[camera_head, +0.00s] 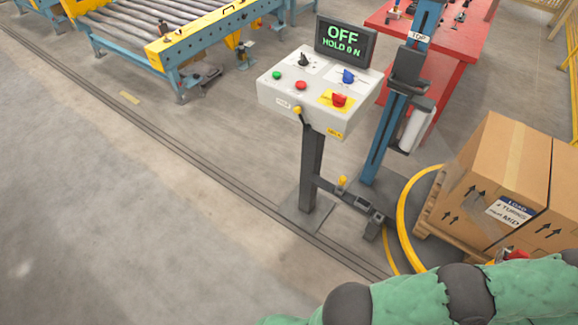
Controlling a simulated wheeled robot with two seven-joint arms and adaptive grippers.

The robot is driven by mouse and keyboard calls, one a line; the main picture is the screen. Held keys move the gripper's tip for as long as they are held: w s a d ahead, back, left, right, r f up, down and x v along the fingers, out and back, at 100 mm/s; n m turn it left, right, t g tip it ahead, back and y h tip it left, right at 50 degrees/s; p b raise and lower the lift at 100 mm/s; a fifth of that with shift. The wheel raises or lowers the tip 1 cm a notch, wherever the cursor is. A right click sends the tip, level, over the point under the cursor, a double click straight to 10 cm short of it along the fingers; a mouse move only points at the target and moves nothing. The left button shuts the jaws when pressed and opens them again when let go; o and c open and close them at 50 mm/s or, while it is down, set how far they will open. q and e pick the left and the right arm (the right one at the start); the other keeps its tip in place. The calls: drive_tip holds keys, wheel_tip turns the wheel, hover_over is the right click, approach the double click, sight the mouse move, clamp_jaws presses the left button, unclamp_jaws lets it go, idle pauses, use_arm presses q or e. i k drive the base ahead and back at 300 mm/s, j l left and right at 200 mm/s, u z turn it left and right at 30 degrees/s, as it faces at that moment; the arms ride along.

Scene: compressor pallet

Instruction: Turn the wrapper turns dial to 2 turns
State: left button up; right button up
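The control panel (285,95) is a light grey box on a dark post in the upper middle of the head view. Its sloped top carries a black knob (305,60), a blue knob (347,76), a green button (277,75), a red button (301,85) and a red knob on a yellow plate (339,100). The knob markings are too small to read, so I cannot tell which is the turns dial or its setting. The display (345,41) reads OFF, HOLD 0 N. A green arm of mine crosses the bottom right; neither gripper shows.
A blue wrapper mast (379,143) stands right of the panel. Cartons (496,170) on a pallet stand at the right; their label appears to read LOAD, 2 TURNS, MID. A yellow curved hoop (402,225) lies beside them. A roller conveyor (125,22) is upper left. Left floor is clear.

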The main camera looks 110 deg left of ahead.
sight(303, 63)
drive_tip(key=u, duration=3.5)
drive_tip(key=i+l, duration=0.1)
drive_tip(key=i, duration=0.45)
